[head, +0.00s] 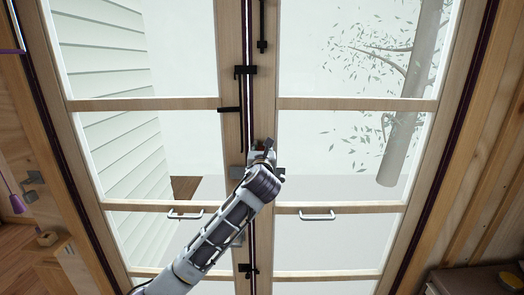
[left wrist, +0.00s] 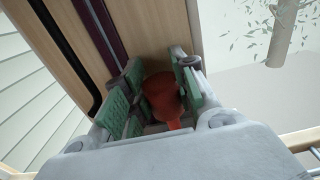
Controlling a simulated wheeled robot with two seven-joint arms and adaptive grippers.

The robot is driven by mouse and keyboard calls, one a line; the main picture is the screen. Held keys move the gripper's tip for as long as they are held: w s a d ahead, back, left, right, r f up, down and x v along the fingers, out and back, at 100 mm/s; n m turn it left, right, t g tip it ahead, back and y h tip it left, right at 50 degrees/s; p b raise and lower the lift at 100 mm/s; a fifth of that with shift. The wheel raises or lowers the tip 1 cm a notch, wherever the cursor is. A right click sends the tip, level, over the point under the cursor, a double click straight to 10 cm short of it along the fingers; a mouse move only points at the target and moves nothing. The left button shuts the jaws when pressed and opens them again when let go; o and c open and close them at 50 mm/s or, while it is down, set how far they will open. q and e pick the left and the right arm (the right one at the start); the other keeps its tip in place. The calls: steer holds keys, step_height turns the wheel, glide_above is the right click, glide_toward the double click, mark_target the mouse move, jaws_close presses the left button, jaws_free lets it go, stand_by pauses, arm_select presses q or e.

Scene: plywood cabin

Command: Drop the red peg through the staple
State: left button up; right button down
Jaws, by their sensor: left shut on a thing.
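My left gripper (head: 264,152) is up against the seam between the two glazed doors, near mid-height. In the left wrist view its green-padded fingers (left wrist: 160,88) are closed around the red peg (left wrist: 162,95). The peg's wide red part shows between the pads, and a narrower red part comes toward the camera. In the head view the gripper and wrist hide the peg. I cannot make out the staple; grey metal fittings (head: 280,172) show beside the gripper at the seam. My right gripper is not in view.
Black latch fittings (head: 245,70) line the door seam above the gripper, and another sits below (head: 249,269). Two bar handles (head: 317,215) are on the door rails. A dark chest (head: 472,281) stands at the lower right. A purple hanging thing (head: 15,203) is at the far left.

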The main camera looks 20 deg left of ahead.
arm_select(q)
steer(key=shift+f+b, duration=0.35)
steer(key=shift+f, duration=1.85)
stand_by(1.4)
steer(key=shift+r, duration=0.55)
steer(key=shift+r+p, duration=0.35)
steer(key=shift+r, duration=0.15)
steer(key=shift+r, duration=0.75)
stand_by(1.5)
steer(key=shift+f, duration=0.65)
stand_by(0.4)
